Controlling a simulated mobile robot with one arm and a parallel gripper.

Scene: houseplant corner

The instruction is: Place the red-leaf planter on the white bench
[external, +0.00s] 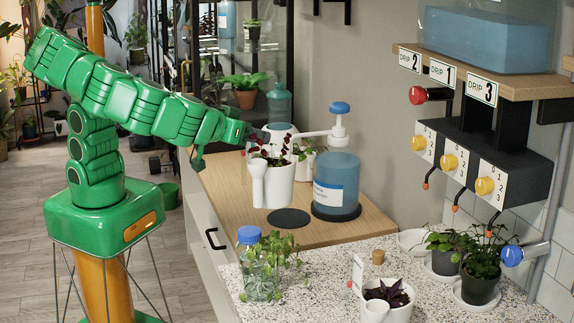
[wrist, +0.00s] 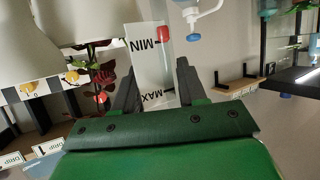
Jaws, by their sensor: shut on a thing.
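The red-leaf planter (external: 282,188) is a white pot with a spout at its left side and dark red leaves. It hangs upright from my gripper (external: 258,137), seemingly just above the wooden counter. In the wrist view my gripper (wrist: 155,85) is shut on the planter's white level tab (wrist: 148,62), marked MIN and MAX. Red leaves (wrist: 103,80) and white pot walls show beside the left finger there. The white speckled bench (external: 335,272) is in the right foreground, apart from the planter.
A black disc (external: 288,218) lies on the wooden counter (external: 232,205) by a blue pump bottle (external: 336,187). The bench holds a plant jar (external: 260,270), a purple-leaf planter (external: 388,308), a cork-topped item (external: 378,257) and two potted plants (external: 480,282). Its middle has free room.

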